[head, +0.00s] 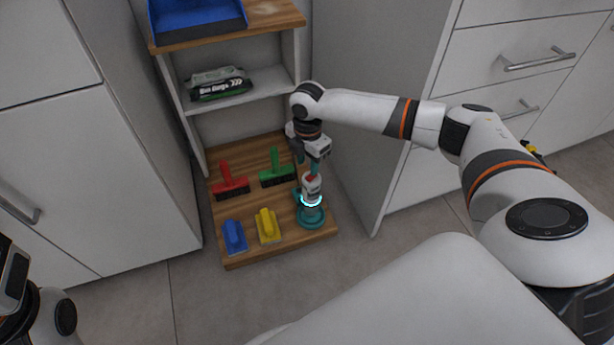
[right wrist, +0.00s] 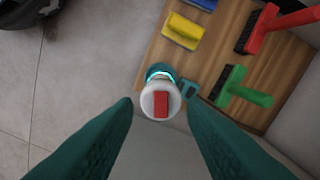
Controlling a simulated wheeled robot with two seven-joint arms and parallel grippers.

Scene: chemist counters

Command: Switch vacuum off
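The vacuum (head: 312,193) is a small upright device with a white body, a teal base and a glowing cyan ring, standing at the front right of the low wooden board. In the right wrist view the vacuum (right wrist: 149,103) is seen from above, with a red switch (right wrist: 161,104) on its white top. My right gripper (head: 312,166) is above the vacuum, pointing down. Its teal fingers are apart with nothing held, and the vacuum's top shows between them in the right wrist view. Part of my left arm shows at the lower left edge; its gripper fingers are not visible.
On the board (head: 246,254) are a red brush (head: 231,182), a green brush (head: 277,174), a blue tool (head: 234,237) and a yellow tool (head: 267,226). White cabinets flank the board; the floor in front is clear.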

